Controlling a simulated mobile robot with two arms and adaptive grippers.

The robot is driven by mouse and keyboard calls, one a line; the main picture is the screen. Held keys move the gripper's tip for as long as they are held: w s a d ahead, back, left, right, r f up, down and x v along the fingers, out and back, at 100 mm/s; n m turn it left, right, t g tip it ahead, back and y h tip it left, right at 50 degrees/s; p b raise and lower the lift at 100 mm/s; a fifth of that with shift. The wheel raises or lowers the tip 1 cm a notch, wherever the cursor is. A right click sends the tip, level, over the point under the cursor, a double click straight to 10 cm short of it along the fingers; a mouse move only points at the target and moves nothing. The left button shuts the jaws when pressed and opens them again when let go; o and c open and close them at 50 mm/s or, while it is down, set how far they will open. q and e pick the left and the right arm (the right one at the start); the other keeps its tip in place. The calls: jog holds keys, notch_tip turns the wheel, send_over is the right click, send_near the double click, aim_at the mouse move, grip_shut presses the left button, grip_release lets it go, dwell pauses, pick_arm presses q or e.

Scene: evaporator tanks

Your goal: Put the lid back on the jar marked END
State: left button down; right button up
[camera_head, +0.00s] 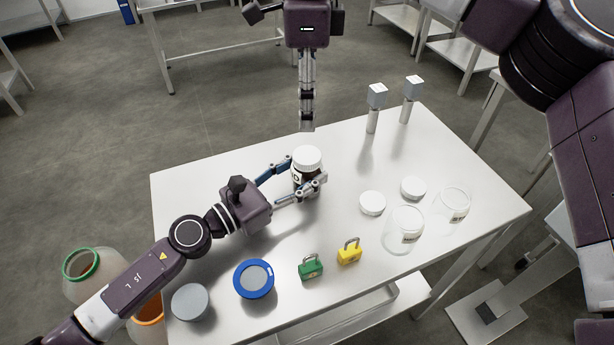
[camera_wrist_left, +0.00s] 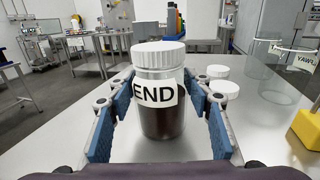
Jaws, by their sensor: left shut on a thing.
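The jar marked END (camera_wrist_left: 160,110) stands upright with dark contents and a white label. A white ribbed lid (camera_wrist_left: 159,55) sits on its mouth; whether it is screwed tight I cannot tell. In the head view, the lid (camera_head: 307,157) tops the jar (camera_head: 303,186) near the table's back middle. My left gripper (camera_head: 300,184) is shut on the jar's body, one blue-padded finger on each side. My right gripper (camera_head: 307,118) hangs point-down above and behind the lid, apart from it in the picture. Its fingers show edge-on, so their opening is hidden.
Two loose white lids (camera_head: 372,203) (camera_head: 413,187) lie beside two clear open jars (camera_head: 403,232) (camera_head: 455,203). Green (camera_head: 311,267) and yellow (camera_head: 348,252) padlocks, a blue-rimmed round container (camera_head: 254,279) and a grey one (camera_head: 190,302) line the front. Two cube-topped posts (camera_head: 376,97) (camera_head: 412,88) stand at back right.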

jog(key=shift+r, duration=0.4)
pick_arm(q)
jog(key=c, duration=0.9)
grip_release()
jog(key=shift+s, duration=0.1)
jog(key=v, duration=1.2)
jog(key=shift+r, duration=0.15)
pick_arm(e)
jog(key=shift+r, duration=0.1)
